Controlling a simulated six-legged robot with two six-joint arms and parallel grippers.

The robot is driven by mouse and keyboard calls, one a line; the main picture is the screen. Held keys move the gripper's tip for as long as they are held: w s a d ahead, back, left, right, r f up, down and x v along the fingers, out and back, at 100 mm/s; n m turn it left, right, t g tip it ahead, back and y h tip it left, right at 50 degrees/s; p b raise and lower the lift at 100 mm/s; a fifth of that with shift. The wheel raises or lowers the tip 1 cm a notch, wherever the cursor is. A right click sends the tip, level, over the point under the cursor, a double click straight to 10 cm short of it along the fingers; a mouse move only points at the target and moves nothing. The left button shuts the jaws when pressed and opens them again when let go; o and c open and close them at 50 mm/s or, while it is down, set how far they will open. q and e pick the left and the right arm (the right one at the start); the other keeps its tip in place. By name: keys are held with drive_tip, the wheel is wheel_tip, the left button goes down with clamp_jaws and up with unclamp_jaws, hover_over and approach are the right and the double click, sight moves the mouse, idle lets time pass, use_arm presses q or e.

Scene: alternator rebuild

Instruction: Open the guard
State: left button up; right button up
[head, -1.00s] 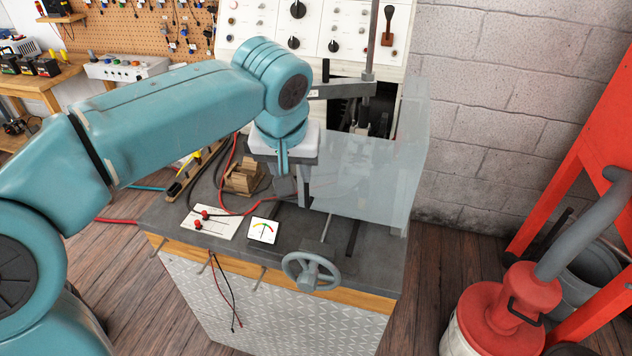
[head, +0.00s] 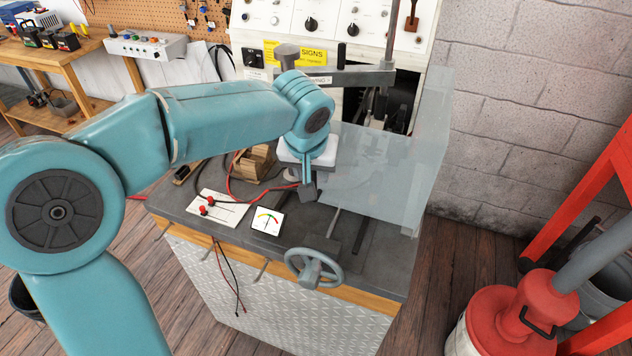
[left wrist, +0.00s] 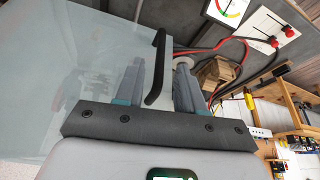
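The guard (head: 385,180) is a clear, bluish see-through panel box over the right part of the bench top. In the left wrist view the guard (left wrist: 70,70) fills the left side. A black bar handle (left wrist: 155,70) shows at its edge. My left gripper (head: 307,188) is at the guard's left edge in the head view. In the left wrist view the two grey fingers of my left gripper (left wrist: 160,64) are apart, with the handle between them; I see no clear contact. The handle is hidden behind my gripper in the head view. My right gripper is out of view.
The bench (head: 290,215) carries a gauge card (head: 267,220), a board with red terminals (head: 220,208), cables and a wooden block (head: 252,165). A grey handwheel (head: 314,268) is on its front. A horizontal metal arm (head: 350,77) spans behind my gripper. A red-topped vacuum (head: 525,310) stands right.

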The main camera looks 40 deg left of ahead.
sight(314, 179)
use_arm(q)
drive_tip(key=x, duration=0.6)
drive_tip(key=shift+s+d+r, duration=0.1)
drive_tip(key=shift+s+r, duration=0.15)
drive_tip(key=shift+s, duration=0.1)
drive_tip(key=shift+w+f, duration=0.1)
drive_tip(key=shift+w, duration=0.15)
clamp_jaws()
